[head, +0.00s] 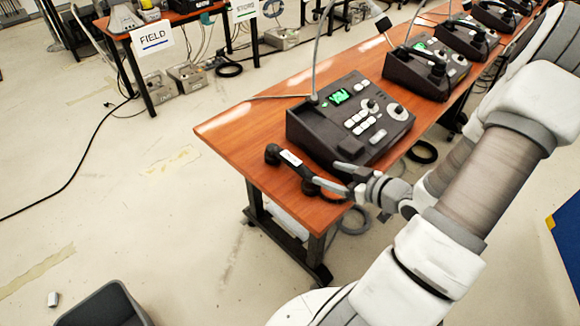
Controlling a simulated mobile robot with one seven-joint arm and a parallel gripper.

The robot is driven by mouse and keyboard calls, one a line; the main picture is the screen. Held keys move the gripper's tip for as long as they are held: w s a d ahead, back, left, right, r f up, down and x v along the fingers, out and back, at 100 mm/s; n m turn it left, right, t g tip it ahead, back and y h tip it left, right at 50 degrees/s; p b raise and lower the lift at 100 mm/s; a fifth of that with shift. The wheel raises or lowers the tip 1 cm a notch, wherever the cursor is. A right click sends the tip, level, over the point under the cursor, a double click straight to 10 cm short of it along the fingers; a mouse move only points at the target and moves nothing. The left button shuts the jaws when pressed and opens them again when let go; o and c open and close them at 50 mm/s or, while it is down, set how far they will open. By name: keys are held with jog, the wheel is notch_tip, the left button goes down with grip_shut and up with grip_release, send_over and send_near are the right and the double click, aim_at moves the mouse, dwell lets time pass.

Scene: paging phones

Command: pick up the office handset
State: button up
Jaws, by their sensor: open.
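A black telephone handset (300,172) with a small white label lies near the end edge of the wooden table (231,136). The label is too small to read. It lies in front of a dark desk console (345,120) with a green screen, white keys and a round dial. My gripper (328,175) is open at the right end of the handset, with one grey finger over or beside that earpiece end. I cannot tell whether it touches. The gripper partly covers this end of the handset.
Several similar consoles (427,68) with gooseneck microphones stand farther along the table. Tables with FIELD (152,38) and STORE (243,10) signs stand at the back. A dark bin (105,305) is at the lower left. The floor at left is mostly clear, with a black cable.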

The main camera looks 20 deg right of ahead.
aim_at(295, 161)
jog(key=b+x, duration=0.1)
jog(key=x, duration=0.9)
jog(key=shift+f+b, duration=0.1)
jog(key=shift+b, duration=0.3)
jog(key=shift+a+r+b+x, duration=0.15)
jog(key=shift+b+x, duration=0.1)
jog(key=shift+x, duration=1.15)
jog(key=shift+a+r+b+x, duration=0.1)
jog(key=shift+b+x, duration=0.15)
jog(key=shift+x, duration=1.1)
grip_shut()
